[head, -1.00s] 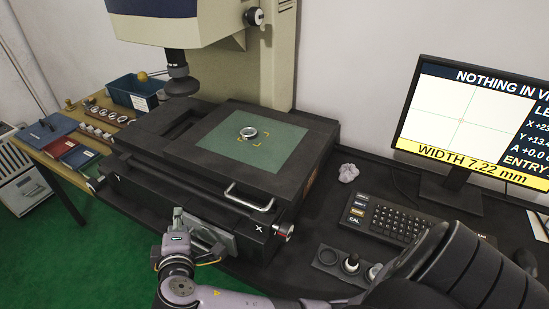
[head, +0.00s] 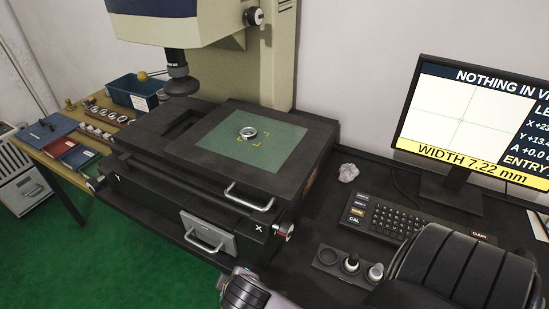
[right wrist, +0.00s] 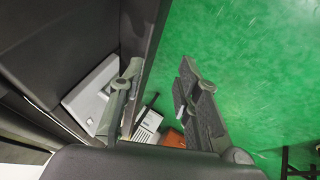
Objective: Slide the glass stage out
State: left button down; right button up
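The green glass stage (head: 272,148) lies in a black frame on the measuring machine, with a metal ring (head: 247,133) on it. A silver bar handle (head: 249,196) is at the frame's front edge. Lower on the machine's front is a grey panel (head: 217,225) with its own silver handle (head: 203,240). My right arm shows at the bottom of the head view, its fingers out of frame. In the right wrist view my right gripper (right wrist: 160,68) is open and empty, fingers apart over green floor, with a light grey plate to its left. My left gripper is not in view.
A monitor (head: 480,125), a keyboard (head: 400,217) and a joystick panel (head: 350,263) stand right of the machine. The lens (head: 181,80) hangs over the stage frame's back left. Left are a blue bin (head: 135,92) and a side table. Green floor is free in front.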

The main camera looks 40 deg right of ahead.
jog(key=s+d+f+m+g+y, duration=0.1)
jog(key=s+f, duration=0.1)
jog(key=s, duration=0.4)
jog(key=s+d+f+m+g+y, duration=0.1)
jog(key=s+f+m, duration=0.1)
jog(key=s, duration=0.3)
jog(key=shift+s+f+g, duration=0.4)
jog(key=shift+f, duration=0.45)
